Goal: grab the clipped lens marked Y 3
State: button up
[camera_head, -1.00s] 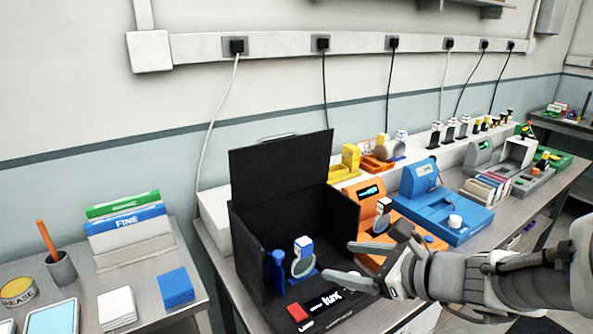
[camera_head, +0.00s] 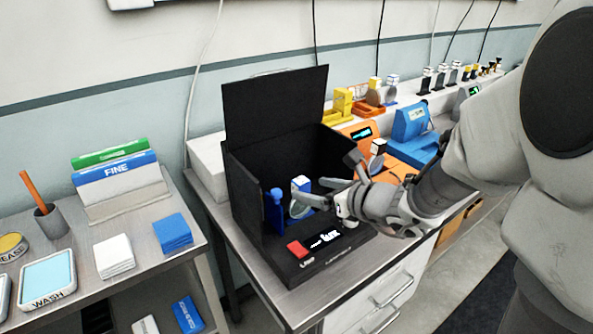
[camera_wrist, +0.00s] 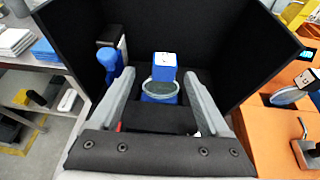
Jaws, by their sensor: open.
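A clipped lens (camera_head: 298,207) stands in a blue holder inside the open black box (camera_head: 275,95). Its clip is blue with a white top. In the wrist view the round lens (camera_wrist: 160,88) and its clip (camera_wrist: 164,66) are upright between my fingers. Dark specks mark the white top, but I cannot read them. My gripper (camera_head: 310,189) is open, with one finger on each side of the lens; it also shows in the wrist view (camera_wrist: 158,77). I see a gap on both sides in the wrist view. In the head view the fingers partly cover the lens and holder.
A blue knobbed post (camera_head: 275,208) stands left of the lens. The box's walls and raised lid surround the back and sides. Another clipped lens (camera_wrist: 288,96) is on the orange machine (camera_wrist: 268,125) at right.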

aim_at(305, 186)
jog(key=shift+d+b+x, duration=0.15)
jog(key=shift+b+x, duration=0.05)
jog(key=shift+x, duration=1.45)
jog(key=shift+d+b+x, duration=0.15)
jog(key=shift+b+x, duration=0.05)
jog(key=shift+x, duration=1.4)
jog(key=shift+w, duration=0.15)
grip_shut()
